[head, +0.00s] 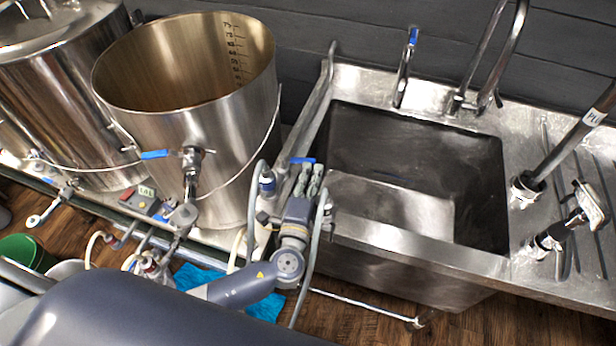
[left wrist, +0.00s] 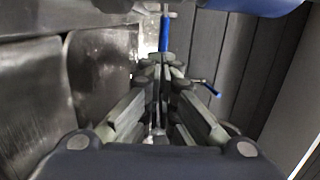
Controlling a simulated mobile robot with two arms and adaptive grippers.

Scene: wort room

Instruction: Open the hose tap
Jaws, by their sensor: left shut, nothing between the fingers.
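My left gripper (head: 308,168) is at the left edge of the sink, with its fingers shut and empty. In the left wrist view its fingertips (left wrist: 160,62) meet near the middle. A blue lever (head: 301,160) shows just beyond the fingertips. It looks like the blue bar (left wrist: 165,34) ahead of them in the left wrist view; touching or apart, I cannot tell. A slim steel tap (head: 402,78) with an upright blue handle (head: 413,36) stands behind the sink, apart from my gripper. Which blue-handled piece is the hose tap is unclear. My right gripper is out of view.
The deep steel sink (head: 480,262) lies right of my gripper, with a tall curved faucet (head: 490,95) behind. An open steel kettle (head: 205,140) with a blue-levered valve (head: 192,160) stands left. Hoses (head: 240,235) hang near my wrist. A green bucket (head: 22,252) is far left.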

